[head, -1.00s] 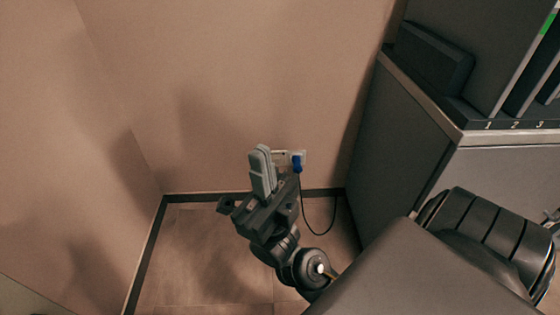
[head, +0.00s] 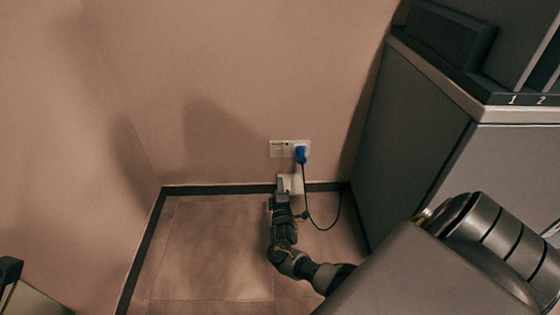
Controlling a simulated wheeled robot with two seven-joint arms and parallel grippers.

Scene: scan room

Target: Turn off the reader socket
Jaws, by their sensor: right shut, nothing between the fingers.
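Small dark marks show on the plate left of the plug; any switch is too small to make out. My right gripper (head: 283,179) is shut and empty, pointing at the wall just below the plate, apart from it in the picture. A pale patch beside its fingers is unclear. My left gripper is not clearly in view.
A grey cabinet (head: 412,130) stands close on the right, with dark units (head: 450,45) and numbered slots on top. A dark block (head: 10,270) and a pale panel are at the lower left edge. The floor (head: 205,250) left of my arm is clear.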

